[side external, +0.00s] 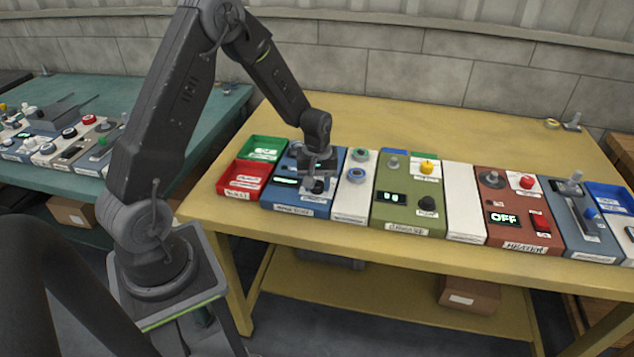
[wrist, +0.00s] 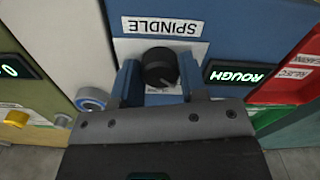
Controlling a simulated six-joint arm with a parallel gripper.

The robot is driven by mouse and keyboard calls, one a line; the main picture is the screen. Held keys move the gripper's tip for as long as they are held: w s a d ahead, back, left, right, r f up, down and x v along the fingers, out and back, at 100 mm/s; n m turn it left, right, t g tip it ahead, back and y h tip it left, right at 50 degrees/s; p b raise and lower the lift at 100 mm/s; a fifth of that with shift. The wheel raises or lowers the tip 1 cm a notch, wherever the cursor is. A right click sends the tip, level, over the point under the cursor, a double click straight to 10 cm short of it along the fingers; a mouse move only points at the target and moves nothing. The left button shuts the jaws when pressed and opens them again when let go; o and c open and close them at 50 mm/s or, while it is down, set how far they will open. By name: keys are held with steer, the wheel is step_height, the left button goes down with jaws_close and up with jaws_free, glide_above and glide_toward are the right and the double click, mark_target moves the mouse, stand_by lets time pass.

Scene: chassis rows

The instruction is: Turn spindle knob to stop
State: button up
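The black spindle knob (wrist: 160,66) stands on a blue panel (wrist: 230,30), beside an upside-down SPINDLE label (wrist: 160,27) in the wrist view. A lit display (wrist: 237,75) next to it reads ROUGH. My gripper (wrist: 159,68) is open, with one finger on each side of the knob. The gap to the knob is small, and I cannot tell whether either finger touches it. In the side view my gripper (side external: 316,178) points down over the blue panel (side external: 285,196), partly hiding its controls. The knob's pointer mark is not clear.
A red bin (side external: 243,180) and a green bin (side external: 262,148) stand left of the panel. A white panel (side external: 355,190) with round buttons, an olive panel (side external: 400,212) and a red-brown panel (side external: 520,228) reading OFF stand to the right. The yellow table (side external: 450,125) behind is mostly clear.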

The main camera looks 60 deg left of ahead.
mark_target(317, 184)
steer(key=o, duration=0.4)
step_height(317, 184, up, 14)
stand_by(0.6)
steer(key=s+d+r+m+t, duration=0.2)
steer(key=s+d+r+m, duration=0.3)
steer(key=s+d+r, duration=0.3)
steer(key=s+d+r+m+t, duration=0.3)
steer(key=s+d+m, duration=0.3)
steer(key=s, duration=0.5)
steer(key=shift+d+r+m+t, duration=0.3)
steer(key=shift+d+r+m, duration=0.1)
steer(key=shift+d, duration=0.35)
